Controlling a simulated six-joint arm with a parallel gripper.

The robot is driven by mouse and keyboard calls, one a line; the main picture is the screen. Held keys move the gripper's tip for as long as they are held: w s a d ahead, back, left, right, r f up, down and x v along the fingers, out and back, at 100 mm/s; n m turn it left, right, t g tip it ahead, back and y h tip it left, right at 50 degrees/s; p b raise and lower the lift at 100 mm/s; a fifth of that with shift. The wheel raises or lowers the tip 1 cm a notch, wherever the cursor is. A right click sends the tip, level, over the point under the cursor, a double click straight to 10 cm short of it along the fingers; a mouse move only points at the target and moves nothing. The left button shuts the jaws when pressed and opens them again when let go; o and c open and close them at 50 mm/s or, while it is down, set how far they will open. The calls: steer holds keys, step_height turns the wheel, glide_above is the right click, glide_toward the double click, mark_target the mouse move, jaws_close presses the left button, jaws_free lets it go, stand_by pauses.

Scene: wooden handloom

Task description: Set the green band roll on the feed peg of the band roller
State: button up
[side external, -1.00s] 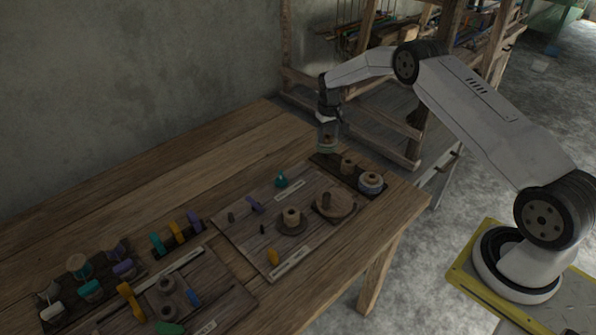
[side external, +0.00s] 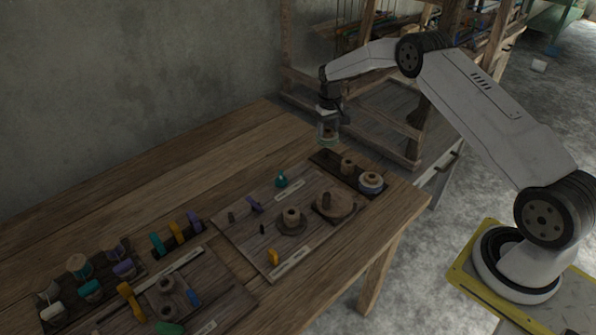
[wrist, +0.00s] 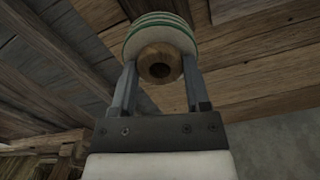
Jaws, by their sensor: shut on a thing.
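My gripper (side external: 328,124) is shut on the green band roll (side external: 327,138) and holds it in the air above the far right end of the table. In the wrist view the green band roll (wrist: 158,36) sits between the two fingers, with green and white edges and a wooden core with a dark hole. A wooden board (side external: 238,242) below carries a round wooden disc with an upright peg (side external: 326,201) and a wooden spool (side external: 291,217) on a dark base. I cannot tell for certain which peg is the feed peg.
A dark tray (side external: 322,160) at the table's right end holds a plain wooden roll (side external: 348,166) and a blue-white roll (side external: 370,183). A teal piece (side external: 281,180) and a yellow piece (side external: 273,257) stand on the board. Several coloured parts crowd the left end. The table's back is clear.

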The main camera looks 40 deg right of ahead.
step_height(320, 180, up, 6)
steer(key=n, duration=0.8)
glide_above(230, 214)
step_height(230, 214, down, 4)
steer(key=shift+f, duration=0.55)
steer(key=shift+f, duration=0.15)
steer(key=shift+f, duration=2.75)
steer(key=shift+f, duration=0.7)
